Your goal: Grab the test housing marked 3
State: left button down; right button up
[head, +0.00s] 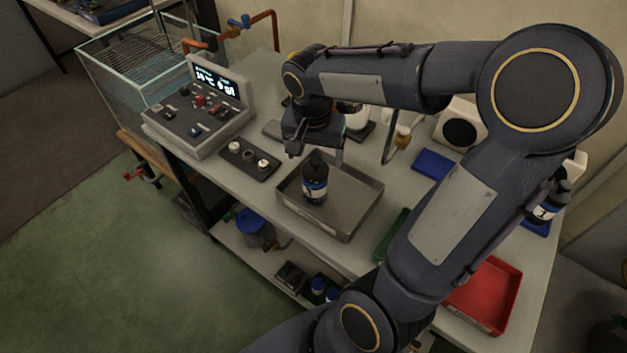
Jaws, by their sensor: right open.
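A dark cylindrical housing (314,184) with a blue and white label and a narrower dark top stands upright in a grey metal tray (345,218) on the bench. A similar dark housing (546,204) with a blue and white label stands at the far right on a blue mat, partly behind my right arm. I cannot read a number on either label. My right gripper (317,151) is open, pointing down just above and behind the top of the housing in the tray. I cannot tell whether it touches the housing. My left gripper is not in view.
A control console (203,112) with a lit display stands left of the tray, and a dark strip with small knobs (250,160) lies between them. A glass tank (125,85) is at the far left. A red tray (487,295) is at right, partly behind my arm.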

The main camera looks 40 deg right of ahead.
aim_at(315, 168)
jog(key=f, duration=0.6)
jog(key=shift+w+d+f, duration=0.1)
jog(key=shift+w+d, duration=0.05)
jog(key=shift+d, duration=0.15)
jog(key=c, duration=1.4)
